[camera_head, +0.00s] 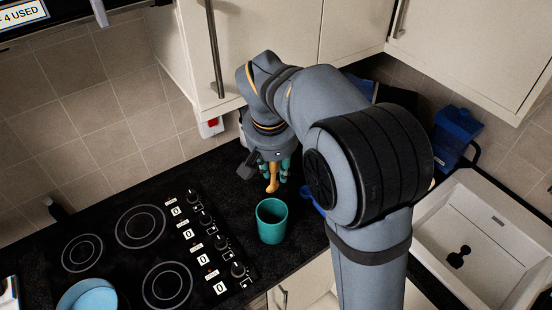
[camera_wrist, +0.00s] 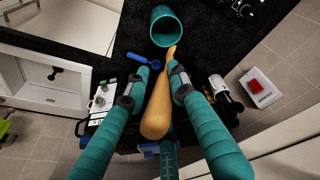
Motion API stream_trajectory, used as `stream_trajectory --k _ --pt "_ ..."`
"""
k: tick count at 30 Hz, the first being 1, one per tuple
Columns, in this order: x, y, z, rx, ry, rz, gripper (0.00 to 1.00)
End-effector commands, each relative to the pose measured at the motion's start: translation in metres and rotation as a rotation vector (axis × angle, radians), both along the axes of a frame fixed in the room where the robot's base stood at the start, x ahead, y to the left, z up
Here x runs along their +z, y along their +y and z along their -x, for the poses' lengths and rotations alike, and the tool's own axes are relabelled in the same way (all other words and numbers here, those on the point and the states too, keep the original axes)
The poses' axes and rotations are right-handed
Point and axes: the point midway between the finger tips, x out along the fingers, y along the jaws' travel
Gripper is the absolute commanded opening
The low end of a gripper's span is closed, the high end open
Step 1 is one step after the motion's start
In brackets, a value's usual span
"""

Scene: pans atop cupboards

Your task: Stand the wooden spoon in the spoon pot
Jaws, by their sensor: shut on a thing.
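The wooden spoon (camera_wrist: 158,108) is yellow-tan and lies between the two teal fingers of my gripper (camera_wrist: 160,78), which is shut on it. In the head view the spoon (camera_head: 272,180) hangs below my gripper (camera_head: 272,168), behind the pot. The teal spoon pot (camera_head: 271,222) stands upright on the black worktop. In the wrist view the pot (camera_wrist: 172,28) is at the top, its opening showing, with the spoon's thin end pointing at its rim. I cannot tell whether they touch. The spoon is not inside the pot in the head view.
A black hob (camera_head: 150,245) with knobs is left of the pot, with a light blue pan (camera_head: 88,297) at its front. A white sink (camera_head: 480,240) is to the right. A blue item (camera_wrist: 138,74) lies near the pot. Wall cupboards (camera_head: 470,40) hang above the worktop.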

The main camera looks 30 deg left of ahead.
Motion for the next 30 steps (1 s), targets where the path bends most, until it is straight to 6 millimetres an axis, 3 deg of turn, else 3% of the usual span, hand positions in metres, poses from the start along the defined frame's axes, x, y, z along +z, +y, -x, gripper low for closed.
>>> stream_trajectory --k 8,30 --pt "-0.019 0.004 0.003 0.009 0.000 0.003 0.00" --pt "-0.120 0.003 0.003 0.008 0.000 0.001 0.00"
